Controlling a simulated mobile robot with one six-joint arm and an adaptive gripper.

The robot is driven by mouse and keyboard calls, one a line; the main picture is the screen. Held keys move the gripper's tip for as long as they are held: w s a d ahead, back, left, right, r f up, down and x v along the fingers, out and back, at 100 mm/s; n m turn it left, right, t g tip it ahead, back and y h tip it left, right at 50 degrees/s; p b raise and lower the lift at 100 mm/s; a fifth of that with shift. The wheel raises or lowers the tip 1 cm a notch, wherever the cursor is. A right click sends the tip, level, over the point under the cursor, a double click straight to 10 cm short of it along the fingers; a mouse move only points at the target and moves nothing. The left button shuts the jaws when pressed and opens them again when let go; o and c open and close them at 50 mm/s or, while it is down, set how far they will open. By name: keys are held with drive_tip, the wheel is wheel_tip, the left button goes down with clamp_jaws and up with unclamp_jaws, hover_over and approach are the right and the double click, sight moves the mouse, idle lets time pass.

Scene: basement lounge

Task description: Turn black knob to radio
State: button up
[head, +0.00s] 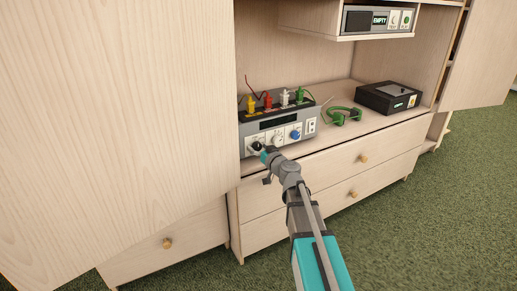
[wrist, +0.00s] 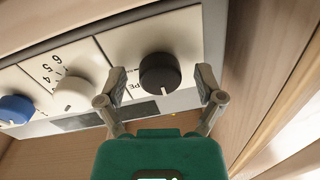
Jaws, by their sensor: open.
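The black knob (wrist: 160,73) is on the pale front panel of a grey device (head: 310,128). In the wrist view it sits between the open fingers of my gripper (wrist: 162,86), with a visible gap on each side. A white pointer mark shows on its lower edge. Lettering ending in "PE" is partly visible beside it; the rest of the label is hidden, and I cannot read "radio". In the head view my gripper (head: 260,151) is at the left end of the panel and partly covers the black knob.
A white knob (wrist: 71,93) and a blue knob (wrist: 15,110) are on the same panel. Colored plugs stand on the device. Green headphones (head: 342,116) and a black box (head: 388,97) are to its right. A large wooden door (head: 110,100) stands close on the left.

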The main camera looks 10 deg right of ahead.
drive_tip(key=c, duration=1.1)
drive_tip(key=shift+m, duration=0.3)
drive_tip(key=m, duration=0.3)
drive_tip(key=m+b, duration=0.1)
drive_tip(key=m, duration=0.4)
drive_tip(key=shift+t, duration=0.3)
drive_tip(key=m, duration=0.4)
drive_tip(key=shift+m, duration=0.4)
drive_tip(key=m+h, duration=0.1)
drive_tip(key=m, duration=0.4)
drive_tip(key=shift+w+a+t, duration=0.1)
drive_tip(key=shift+t, duration=0.2)
